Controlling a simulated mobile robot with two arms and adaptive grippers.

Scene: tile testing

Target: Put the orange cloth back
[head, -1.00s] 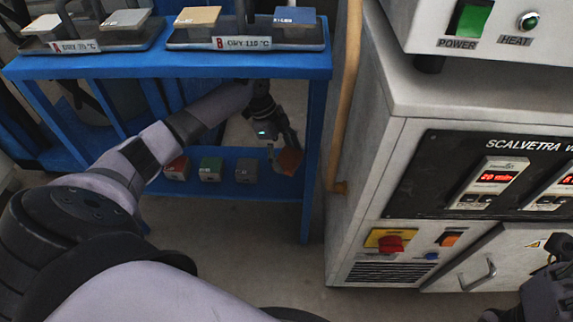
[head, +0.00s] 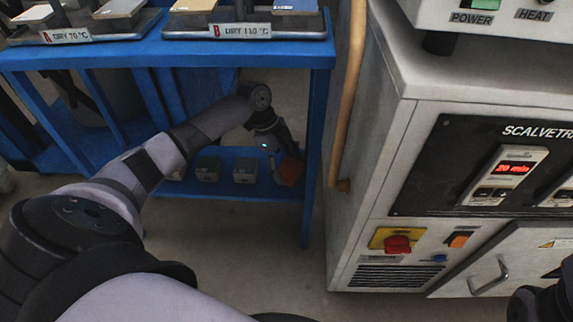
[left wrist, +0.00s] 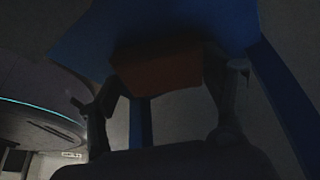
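The orange cloth (head: 291,171) is a small folded, block-like piece, dark orange-brown. In the head view it is at the right end of the lower blue shelf, beside a grey block. My left gripper (head: 284,157) reaches under the upper deck and is shut on it. In the left wrist view the cloth (left wrist: 155,66) lies between the two fingers, against the blue shelf surface; whether it bears on the shelf I cannot tell. My right gripper (head: 532,304) shows only partly at the lower right corner; its fingers are unclear.
The lower blue shelf (head: 255,190) also holds a green block (head: 208,168) and a grey block (head: 245,170). A blue post stands close right of the cloth. Trays (head: 245,48) sit on the upper deck. A grey machine (head: 375,180) with a tan rail stands right.

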